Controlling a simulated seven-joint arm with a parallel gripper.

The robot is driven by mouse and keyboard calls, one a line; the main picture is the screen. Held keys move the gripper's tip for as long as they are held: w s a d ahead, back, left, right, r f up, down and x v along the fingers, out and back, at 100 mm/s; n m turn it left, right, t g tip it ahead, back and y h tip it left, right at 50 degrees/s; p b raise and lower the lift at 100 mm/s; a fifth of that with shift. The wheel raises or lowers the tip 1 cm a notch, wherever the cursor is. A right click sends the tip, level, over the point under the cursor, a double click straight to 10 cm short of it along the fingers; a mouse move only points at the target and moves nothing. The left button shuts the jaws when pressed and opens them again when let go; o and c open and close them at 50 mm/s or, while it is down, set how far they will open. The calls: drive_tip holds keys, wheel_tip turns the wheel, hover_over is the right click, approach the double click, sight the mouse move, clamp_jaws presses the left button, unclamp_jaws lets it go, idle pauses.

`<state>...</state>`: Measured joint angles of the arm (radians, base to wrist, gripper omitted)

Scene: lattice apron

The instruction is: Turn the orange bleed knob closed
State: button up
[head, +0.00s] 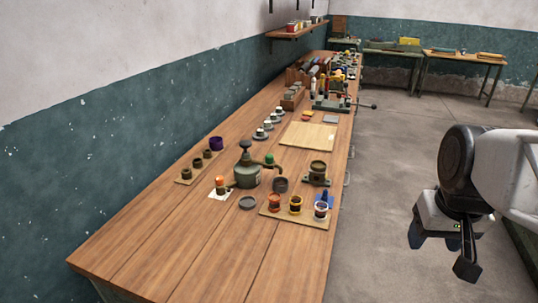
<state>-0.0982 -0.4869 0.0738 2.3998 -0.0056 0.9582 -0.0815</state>
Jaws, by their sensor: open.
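A small orange knob (220,182) stands on a dark fitting over a white sheet (217,195), at the left of a grey-green pot-like device (246,175) on the wooden bench. The device has a dark knob on top and a spout-like arm to the right, near a green knob (269,158). Whether the orange knob is joined to the device is too small to tell, and so is its turn position. My gripper (441,254) is open and empty, pointing down over the floor at the right, well apart from the bench and the knob.
A board (267,213) with several coloured cups lies in front. A row of dark cups (197,163) stands at the left, and a dark clamp-like block (318,174) at the right. The near bench end (170,260) is bare. Racks and tools crowd the far end.

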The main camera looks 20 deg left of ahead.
drive_tip(key=w+a+r+n, duration=0.2)
drive_tip(key=w+a+n, duration=0.2)
drive_tip(key=w+a, duration=0.75)
drive_tip(key=n+g, duration=0.3)
drive_tip(key=n, duration=0.7)
hover_over(219, 177)
drive_tip(key=f, duration=1.3)
drive_tip(key=shift+w+d+f, duration=0.15)
drive_tip(key=shift+w+d, duration=0.05)
drive_tip(key=shift+d, duration=0.2)
drive_tip(key=shift+a+f, duration=0.25)
drive_tip(key=shift+a, duration=0.15)
drive_tip(key=shift+f, duration=0.1)
drive_tip(key=shift+s+f, duration=0.15)
drive_tip(key=shift+f, duration=3.65)
